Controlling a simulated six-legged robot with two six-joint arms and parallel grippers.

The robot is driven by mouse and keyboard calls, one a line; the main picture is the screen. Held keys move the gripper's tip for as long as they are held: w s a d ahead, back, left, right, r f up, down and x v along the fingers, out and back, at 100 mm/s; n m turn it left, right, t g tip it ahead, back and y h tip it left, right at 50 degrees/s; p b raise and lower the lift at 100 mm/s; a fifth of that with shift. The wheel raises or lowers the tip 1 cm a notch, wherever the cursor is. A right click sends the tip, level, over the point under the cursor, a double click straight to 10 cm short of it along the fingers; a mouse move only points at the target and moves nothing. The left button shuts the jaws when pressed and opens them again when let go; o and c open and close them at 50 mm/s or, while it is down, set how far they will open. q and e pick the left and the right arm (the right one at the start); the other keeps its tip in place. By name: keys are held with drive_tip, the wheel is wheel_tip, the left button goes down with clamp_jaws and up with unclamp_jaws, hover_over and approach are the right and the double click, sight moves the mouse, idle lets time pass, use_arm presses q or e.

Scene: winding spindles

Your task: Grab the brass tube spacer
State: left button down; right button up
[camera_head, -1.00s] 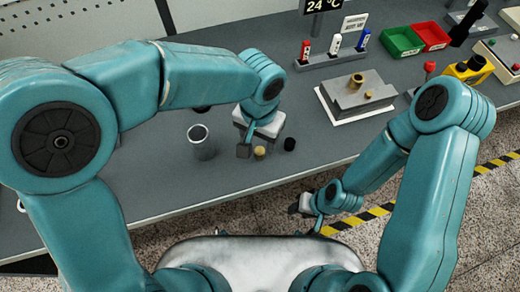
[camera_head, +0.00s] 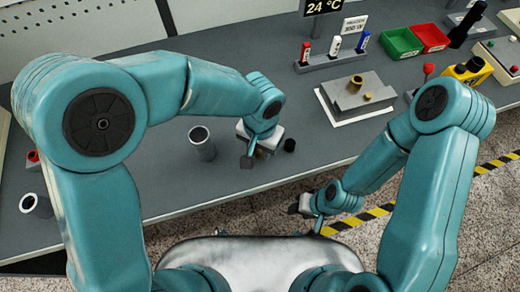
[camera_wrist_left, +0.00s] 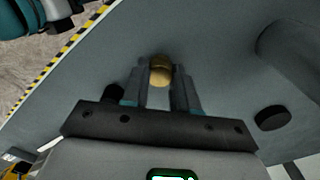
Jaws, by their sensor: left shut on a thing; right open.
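The brass tube spacer (camera_wrist_left: 160,72) is a small, short golden piece between the two fingers of my left gripper (camera_wrist_left: 160,88) in the left wrist view. My left gripper is shut on it, low over the grey table. In the head view my left gripper (camera_head: 256,157) mostly hides the spacer. My right gripper (camera_head: 303,206) is open and empty, in front of the table's front edge and away from the spacer.
A black cylinder (camera_head: 290,145) stands close right of my left gripper. A grey metal cup (camera_head: 202,144) stands to its left. A grey block (camera_head: 350,91) with brass parts sits on a white plate (camera_head: 351,119) at the right. Table between is clear.

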sight(260, 152)
use_arm(q)
drive_tip(key=shift+r, duration=0.15)
wheel_tip(260, 152, up, 20)
drive_tip(key=shift+p, duration=0.3)
idle(0.8)
